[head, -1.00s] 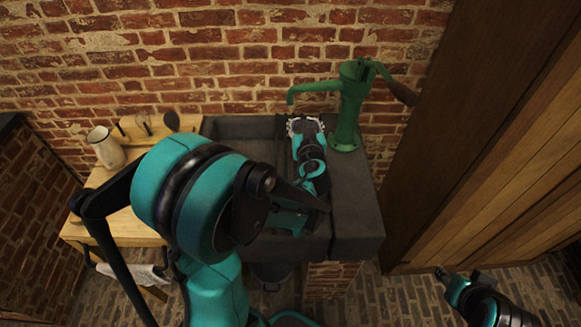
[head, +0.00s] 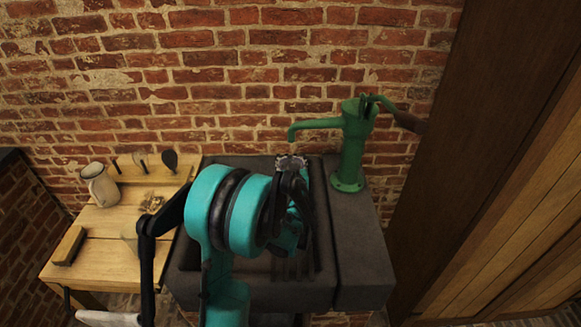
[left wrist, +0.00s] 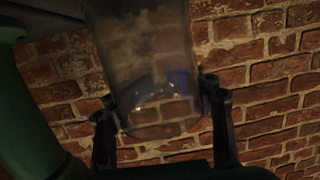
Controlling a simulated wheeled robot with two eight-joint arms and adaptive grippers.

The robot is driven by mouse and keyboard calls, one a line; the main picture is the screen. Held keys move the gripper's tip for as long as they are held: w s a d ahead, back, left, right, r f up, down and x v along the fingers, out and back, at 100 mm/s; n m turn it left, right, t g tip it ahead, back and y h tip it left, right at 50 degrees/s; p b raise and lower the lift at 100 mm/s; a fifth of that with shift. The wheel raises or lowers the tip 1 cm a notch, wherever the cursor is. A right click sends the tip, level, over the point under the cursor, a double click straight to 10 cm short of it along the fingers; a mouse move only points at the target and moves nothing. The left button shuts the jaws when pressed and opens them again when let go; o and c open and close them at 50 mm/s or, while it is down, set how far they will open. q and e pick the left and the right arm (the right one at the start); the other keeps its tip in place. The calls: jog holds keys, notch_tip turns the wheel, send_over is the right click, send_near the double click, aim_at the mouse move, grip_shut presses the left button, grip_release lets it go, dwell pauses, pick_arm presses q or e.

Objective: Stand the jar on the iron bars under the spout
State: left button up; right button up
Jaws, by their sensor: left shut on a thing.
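A clear glass jar (left wrist: 150,65) fills the upper middle of the left wrist view, between the fingers of my left gripper (left wrist: 165,128). My left gripper (head: 291,185) is shut on it. In the head view only the jar's pale rim (head: 291,162) shows past my gripper, just below the tip of the green pump's spout (head: 304,124) in the picture. The dark iron bars (head: 296,268) lie across the stone sink (head: 250,290), partly hidden by my left arm. I cannot tell whether the jar touches the bars. My right gripper is out of view.
The green pump (head: 352,150) stands on the stone ledge right of the sink, its handle pointing right. A wooden table (head: 105,255) at left holds a white jug (head: 101,185), a brush-like block (head: 69,246) and small items. A brick wall (head: 220,75) closes the back.

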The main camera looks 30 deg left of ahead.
pick_arm(q)
jog(key=shift+f, duration=0.45)
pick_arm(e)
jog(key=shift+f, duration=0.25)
pick_arm(q)
jog(key=o, duration=0.8)
jog(key=shift+f, duration=0.2)
jog(key=o, duration=0.6)
jog(key=shift+r, duration=0.1)
jog(key=shift+o, duration=0.2)
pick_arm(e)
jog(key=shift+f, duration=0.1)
